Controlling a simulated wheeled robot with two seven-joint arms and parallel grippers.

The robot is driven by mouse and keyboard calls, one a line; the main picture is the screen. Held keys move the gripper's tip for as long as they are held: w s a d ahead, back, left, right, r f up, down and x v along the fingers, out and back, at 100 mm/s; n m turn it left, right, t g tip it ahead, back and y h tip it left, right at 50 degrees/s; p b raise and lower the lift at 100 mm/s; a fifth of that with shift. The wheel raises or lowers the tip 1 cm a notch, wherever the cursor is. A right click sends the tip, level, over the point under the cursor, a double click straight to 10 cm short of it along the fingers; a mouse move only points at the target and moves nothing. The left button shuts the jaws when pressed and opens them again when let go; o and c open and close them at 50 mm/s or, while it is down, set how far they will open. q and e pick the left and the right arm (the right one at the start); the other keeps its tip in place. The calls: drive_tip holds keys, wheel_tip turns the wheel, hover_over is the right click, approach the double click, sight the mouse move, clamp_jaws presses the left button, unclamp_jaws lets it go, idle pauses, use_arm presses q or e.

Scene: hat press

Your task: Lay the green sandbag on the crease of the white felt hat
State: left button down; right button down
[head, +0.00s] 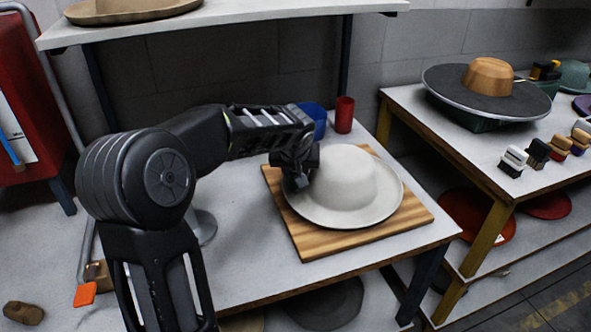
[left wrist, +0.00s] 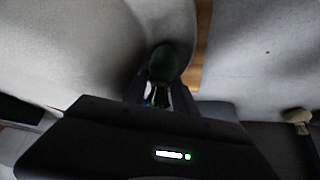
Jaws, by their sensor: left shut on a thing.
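The white felt hat (head: 352,182) lies brim down on a striped wooden board (head: 415,215) on the white table. My left gripper (head: 298,178) is at the left side of the hat's crown, over the brim. In the left wrist view my left gripper (left wrist: 162,92) is shut on a dark green thing, which looks like the green sandbag (left wrist: 168,62). The bag is close to the hat's pale felt (left wrist: 80,45); I cannot tell whether it touches. In the head view the bag is hidden by the gripper. My right gripper is not in view.
A blue cup (head: 314,120) and a red cup (head: 344,114) stand behind the board. A shelf (head: 220,22) overhangs the back. The table's front right is clear.

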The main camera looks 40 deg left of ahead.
use_arm(q)
drive_tip(key=shift+f, duration=0.1)
drive_tip(key=c, duration=0.9)
unclamp_jaws()
drive_tip(key=shift+r+p, duration=2.85)
drive_tip(key=shift+r, duration=2.15)
